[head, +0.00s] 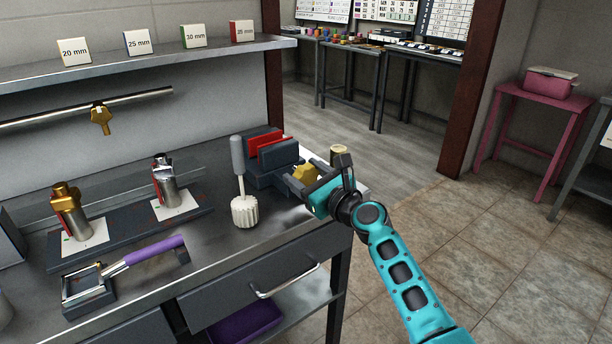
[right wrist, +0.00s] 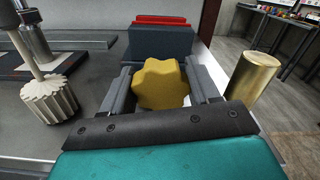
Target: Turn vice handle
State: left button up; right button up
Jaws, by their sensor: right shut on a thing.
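The vice (head: 268,155) stands at the right end of the metal workbench, dark grey with red jaw faces. Its body also shows in the right wrist view (right wrist: 160,42). The vice handle is a yellow lobed knob (right wrist: 160,84) on the near side of the vice; it also shows in the head view (head: 304,173). My right gripper (right wrist: 162,88) is shut on the knob, one finger on each side; in the head view it is at the bench's right end (head: 308,183). My left gripper is in neither view.
A white fluted piece with a grey-handled tool (head: 244,210) stands left of the vice. A brass cylinder (right wrist: 253,77) stands close to my right gripper's right side. Metal fittings (head: 72,210) and a purple-handled tool (head: 150,254) are further left. A drawer (head: 265,285) is below.

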aim_at(309, 177)
jog(key=shift+f, duration=0.1)
dwell(0.4)
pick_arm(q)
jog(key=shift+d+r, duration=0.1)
pick_arm(e)
jog(key=o, duration=1)
jog(key=shift+c, duration=0.2)
jog(key=shift+s, duration=0.1)
jog(key=shift+s+d, duration=0.2)
jog(key=p+v, duration=0.1)
jog(key=v, duration=0.1)
jog(key=p+v, duration=0.1)
jog(key=v, duration=0.1)
jog(key=shift+r, duration=0.2)
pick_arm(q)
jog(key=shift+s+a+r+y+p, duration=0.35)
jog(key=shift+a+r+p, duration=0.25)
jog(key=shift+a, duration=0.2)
pick_arm(e)
jog(key=v, duration=0.8)
jog(key=shift+s+f, duration=0.1)
jog(key=shift+f, duration=0.05)
